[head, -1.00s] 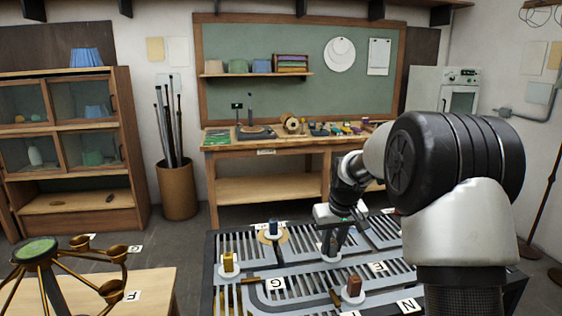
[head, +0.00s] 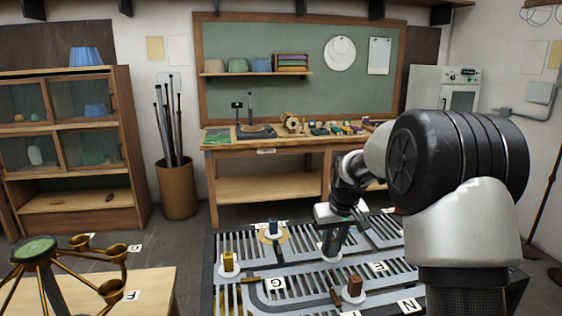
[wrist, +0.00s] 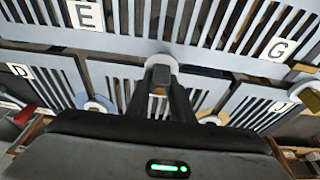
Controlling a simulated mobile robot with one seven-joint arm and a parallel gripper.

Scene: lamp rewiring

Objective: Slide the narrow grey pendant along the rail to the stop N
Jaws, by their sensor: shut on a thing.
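My gripper (head: 335,243) reaches down to the slotted grey rail panel (head: 262,308) in the head view. In the wrist view my gripper (wrist: 160,88) is shut on the narrow grey pendant (wrist: 159,76), a small grey block on a pale round base. In the head view the fingers hide most of the pendant, and its pale base (head: 329,258) shows below them. It stands on a rail of the panel. The stop label N (head: 408,306) is at the panel's near right, closer to the camera than the pendant.
A brown block (head: 354,285) on a white disc stands between my gripper and N. Labels G (head: 275,284) and E (head: 378,267) mark the panel. A brass lamp frame (head: 75,265) stands at left.

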